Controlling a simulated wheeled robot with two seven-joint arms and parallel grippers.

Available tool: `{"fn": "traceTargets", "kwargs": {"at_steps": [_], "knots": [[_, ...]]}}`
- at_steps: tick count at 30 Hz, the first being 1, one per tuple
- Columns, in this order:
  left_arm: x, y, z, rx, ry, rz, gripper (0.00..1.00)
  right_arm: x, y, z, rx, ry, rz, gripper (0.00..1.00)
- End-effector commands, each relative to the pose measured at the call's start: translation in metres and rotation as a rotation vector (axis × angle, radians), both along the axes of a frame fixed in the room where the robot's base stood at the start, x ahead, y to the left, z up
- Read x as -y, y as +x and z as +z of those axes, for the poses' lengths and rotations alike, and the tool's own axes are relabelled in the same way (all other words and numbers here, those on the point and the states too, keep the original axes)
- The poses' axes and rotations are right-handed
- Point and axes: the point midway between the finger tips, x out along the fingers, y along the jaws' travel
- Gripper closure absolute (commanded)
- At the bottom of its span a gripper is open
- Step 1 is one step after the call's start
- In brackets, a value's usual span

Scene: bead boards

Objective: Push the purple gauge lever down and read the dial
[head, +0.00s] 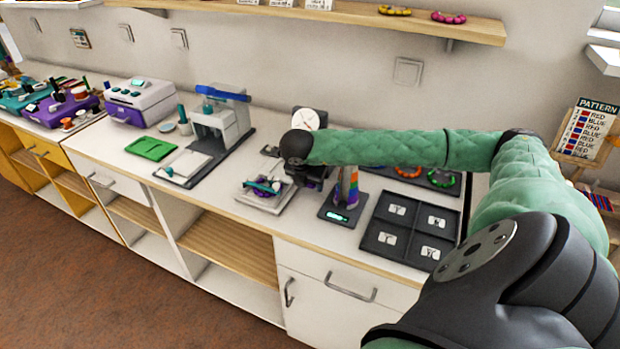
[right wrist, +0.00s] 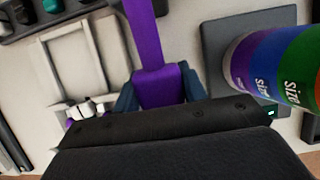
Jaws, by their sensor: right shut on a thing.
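The gauge's round white dial (head: 306,119) stands at the back of the counter, partly behind my right arm. A thin needle shows on it, but its reading is too small to tell. In the right wrist view, the purple lever (right wrist: 146,38) runs down from the top edge to between the fingers of my right gripper (right wrist: 160,92). The gripper is shut on the lever's purple end. In the head view, my right wrist and arm hide most of the lever and the fingers. My left gripper is in neither view.
A rainbow size cone (head: 348,188) stands on a dark scale (head: 334,214) just right of my right gripper; it also shows close by in the right wrist view (right wrist: 275,65). A tray (head: 244,197) of small tools lies to the left. A dark sorting tray (head: 409,232) lies to the right.

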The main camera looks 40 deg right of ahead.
Motion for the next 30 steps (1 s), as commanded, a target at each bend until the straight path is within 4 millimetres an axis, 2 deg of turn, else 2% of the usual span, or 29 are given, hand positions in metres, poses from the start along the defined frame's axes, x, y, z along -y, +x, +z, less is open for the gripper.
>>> {"fn": "traceTargets", "kwargs": {"at_steps": [1,11,12,15,30], "knots": [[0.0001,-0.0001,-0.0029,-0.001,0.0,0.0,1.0,-0.0038,-0.0032,-0.0062,-0.009,0.005,0.005,0.99],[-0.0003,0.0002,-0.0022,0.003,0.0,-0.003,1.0,-0.0038,-0.0035,-0.0068,-0.011,0.005,0.005,0.99],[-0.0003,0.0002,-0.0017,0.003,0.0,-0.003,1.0,-0.0038,-0.0036,-0.0069,-0.011,0.005,0.005,0.54],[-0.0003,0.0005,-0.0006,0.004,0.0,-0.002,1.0,-0.0029,-0.003,-0.0062,-0.009,0.004,0.004,0.36],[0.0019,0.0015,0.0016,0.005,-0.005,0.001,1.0,0.0012,0.0013,0.0005,0.004,-0.003,-0.002,0.36]]}}
